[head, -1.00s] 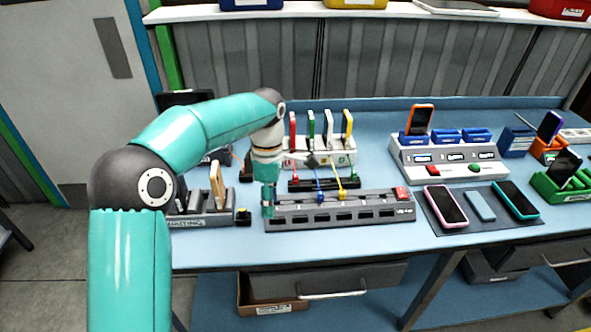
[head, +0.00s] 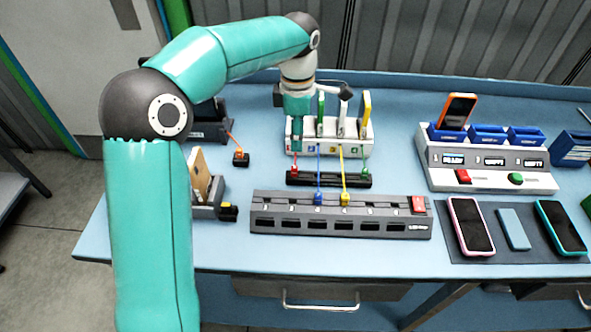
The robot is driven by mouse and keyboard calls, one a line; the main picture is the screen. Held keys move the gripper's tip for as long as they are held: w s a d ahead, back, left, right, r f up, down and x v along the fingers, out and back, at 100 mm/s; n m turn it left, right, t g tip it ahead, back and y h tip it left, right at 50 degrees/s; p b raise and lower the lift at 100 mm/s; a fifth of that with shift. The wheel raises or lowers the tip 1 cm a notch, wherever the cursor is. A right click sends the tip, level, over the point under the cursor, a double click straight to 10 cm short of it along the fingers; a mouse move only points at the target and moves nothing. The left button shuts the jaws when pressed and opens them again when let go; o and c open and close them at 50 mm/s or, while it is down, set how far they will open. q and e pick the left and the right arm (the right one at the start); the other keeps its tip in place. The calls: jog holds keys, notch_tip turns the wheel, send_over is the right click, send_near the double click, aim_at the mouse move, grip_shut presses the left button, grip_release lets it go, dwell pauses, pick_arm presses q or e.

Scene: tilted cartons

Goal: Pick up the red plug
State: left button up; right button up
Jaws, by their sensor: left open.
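The red plug (head: 294,170) stands at the left end of a black holder strip (head: 330,180), behind the grey socket strip (head: 340,226). My left gripper (head: 297,146) is open and points down just above the red plug; whether its fingers reach around the plug cannot be told. A green plug (head: 364,172) stands at the right end of the black strip. A blue plug (head: 319,199) and a yellow plug (head: 345,199) sit at the back edge of the grey strip, their cables running back. My right gripper is not in view.
A white charger unit (head: 357,139) with upright coloured slabs stands behind the black strip, partly hidden by my arm. Phones (head: 470,226) lie on a dark mat at right. A small black block with an orange plug (head: 240,157) sits left. Bare blue bench lies between.

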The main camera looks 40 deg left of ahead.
pick_arm(q)
send_over(295, 167)
jog(key=f, duration=0.5)
jog(key=shift+w+f, duration=0.25)
jog(key=shift+f, duration=0.05)
jog(key=shift+s+f+p, duration=0.15)
jog(key=shift+f+p, duration=0.3)
jog(key=shift+f, duration=0.95)
jog(key=shift+s+f+p, duration=0.15)
jog(key=shift+f+p, duration=0.25)
jog(key=shift+f, duration=0.95)
grip_shut()
